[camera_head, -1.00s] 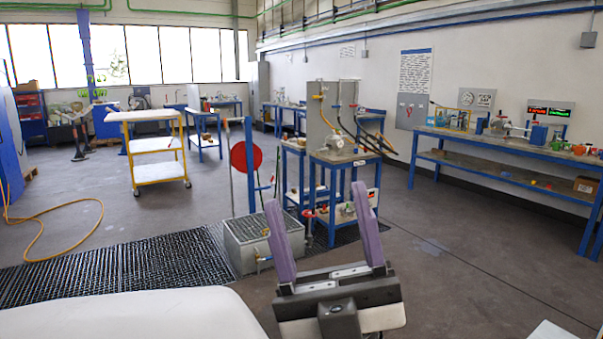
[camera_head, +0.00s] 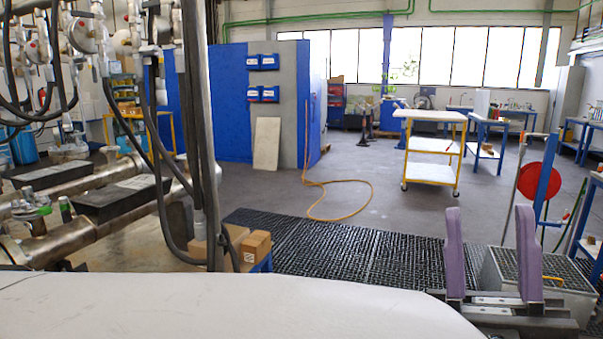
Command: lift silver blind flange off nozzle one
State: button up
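My gripper (camera_head: 490,258) is at the lower right, with its two purple fingers pointing up. The fingers stand apart with nothing between them. I cannot pick out the silver blind flange or nozzle one with certainty. Shiny metal cylindrical vessels or pipes (camera_head: 125,205) lie at the left edge, well away from my gripper. Dark hoses partly hide that area.
Dark hoses (camera_head: 203,150) hang at the left, with cardboard boxes (camera_head: 257,246) at their foot. Black floor grating (camera_head: 350,252) spans the middle. A yellow trolley (camera_head: 431,172) stands beyond it. A grey grate-topped box (camera_head: 500,283) is behind my gripper. Grey floor beyond is mostly clear.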

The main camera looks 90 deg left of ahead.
aim_at(28, 193)
jog(key=u, duration=4.25)
jog(key=l+u, duration=0.25)
jog(key=u, duration=0.25)
jog(key=i+l+u, duration=0.1)
jog(key=l+u, duration=0.15)
jog(key=u, duration=0.2)
jog(key=l+u, duration=0.25)
jog(key=l, duration=0.25)
jog(key=k+l+u, duration=0.1)
jog(key=l+u, duration=0.15)
jog(key=l, duration=0.6)
jog(key=k+l+u, duration=0.1)
jog(key=l, duration=0.3)
jog(key=k+l, duration=0.1)
jog(key=l, duration=0.3)
jog(key=k+l+u, duration=0.1)
jog(key=l, duration=0.3)
jog(key=k+l, duration=0.1)
jog(key=l, duration=0.3)
